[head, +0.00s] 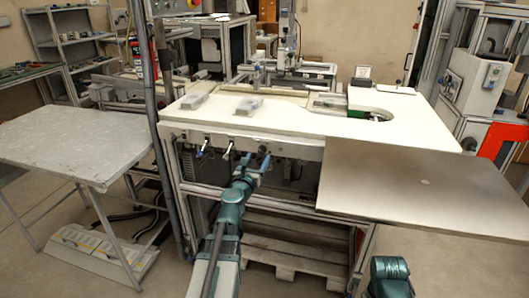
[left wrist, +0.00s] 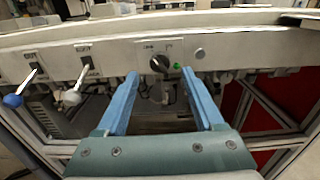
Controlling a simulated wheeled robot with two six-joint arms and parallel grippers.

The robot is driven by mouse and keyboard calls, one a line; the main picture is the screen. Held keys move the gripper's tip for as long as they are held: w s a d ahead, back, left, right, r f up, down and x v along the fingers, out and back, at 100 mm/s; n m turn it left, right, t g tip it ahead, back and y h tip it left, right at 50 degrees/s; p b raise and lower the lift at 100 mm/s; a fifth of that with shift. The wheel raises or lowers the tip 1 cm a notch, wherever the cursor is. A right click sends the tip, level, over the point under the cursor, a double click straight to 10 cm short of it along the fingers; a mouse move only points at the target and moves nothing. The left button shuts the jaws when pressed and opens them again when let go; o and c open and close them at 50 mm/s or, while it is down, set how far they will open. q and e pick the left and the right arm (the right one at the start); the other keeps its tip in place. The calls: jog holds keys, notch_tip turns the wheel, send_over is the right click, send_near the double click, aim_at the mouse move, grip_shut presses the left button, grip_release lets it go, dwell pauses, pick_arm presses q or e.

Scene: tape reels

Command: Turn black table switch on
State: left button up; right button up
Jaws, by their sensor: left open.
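The black table switch (left wrist: 160,63) is a round black knob on the pale front panel of the white workbench. In the left wrist view it sits just past and between my fingertips, with a small green button or lamp (left wrist: 177,66) to its right. It also shows small in the head view (head: 263,150). My left gripper (left wrist: 160,75) is open, with its two blue fingers pointing at the panel on either side of the knob. No contact with the knob is clear. In the head view my left gripper (head: 255,163) is in front of the panel. My right gripper is out of view.
Blue-tipped (left wrist: 13,100) and white-tipped (left wrist: 72,97) levers stick out left of the knob. A grey board (head: 420,190) juts out at the bench's front right. A grey table (head: 75,143) stands left, beside a vertical post (head: 150,110). A pallet (head: 295,255) lies under the bench.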

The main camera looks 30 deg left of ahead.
aim_at(261, 152)
pick_arm(q)
jog(key=x, duration=0.4)
jog(key=shift+w, duration=0.1)
grip_shut()
